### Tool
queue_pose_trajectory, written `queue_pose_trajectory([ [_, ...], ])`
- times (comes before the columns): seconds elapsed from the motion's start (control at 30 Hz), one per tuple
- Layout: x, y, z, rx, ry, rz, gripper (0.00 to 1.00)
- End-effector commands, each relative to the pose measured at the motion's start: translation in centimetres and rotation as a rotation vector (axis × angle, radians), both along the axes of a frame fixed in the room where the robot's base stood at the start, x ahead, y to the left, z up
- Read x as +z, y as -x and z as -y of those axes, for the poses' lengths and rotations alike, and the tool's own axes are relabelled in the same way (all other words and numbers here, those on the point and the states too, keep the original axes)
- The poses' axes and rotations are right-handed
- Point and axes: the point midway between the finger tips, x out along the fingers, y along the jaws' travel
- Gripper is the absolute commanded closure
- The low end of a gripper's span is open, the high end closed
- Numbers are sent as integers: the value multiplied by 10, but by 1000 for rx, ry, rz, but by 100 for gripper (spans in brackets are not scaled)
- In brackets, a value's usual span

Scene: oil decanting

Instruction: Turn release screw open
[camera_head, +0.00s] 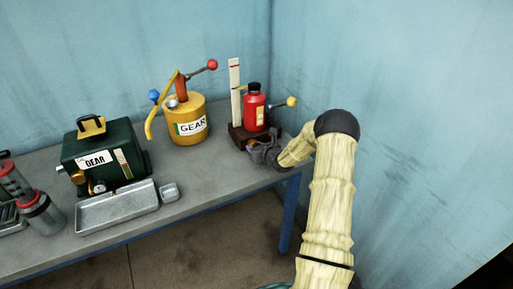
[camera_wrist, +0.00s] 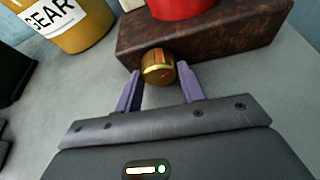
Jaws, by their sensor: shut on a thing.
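A red bottle-shaped body (camera_head: 254,112) with a black cap stands on that block (camera_head: 240,135) in the head view. My gripper (camera_wrist: 159,71) has one purple finger on each side of the knob and is shut on it. In the head view my gripper (camera_head: 264,153) is at the block's front, and the knob is hidden there.
A white upright strip (camera_head: 235,92) and a yellow-ended lever (camera_head: 290,102) stand beside the red body. A yellow GEAR can (camera_head: 187,121), a green GEAR box (camera_head: 104,155) and a metal tray (camera_head: 117,208) are to the left. Blue walls close off the back and right.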

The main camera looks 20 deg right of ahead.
Motion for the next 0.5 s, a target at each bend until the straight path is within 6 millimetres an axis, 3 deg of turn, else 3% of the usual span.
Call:
queue_pose_trajectory([
  [0.5,4,-2,6,-5,-332,-1,84],
])
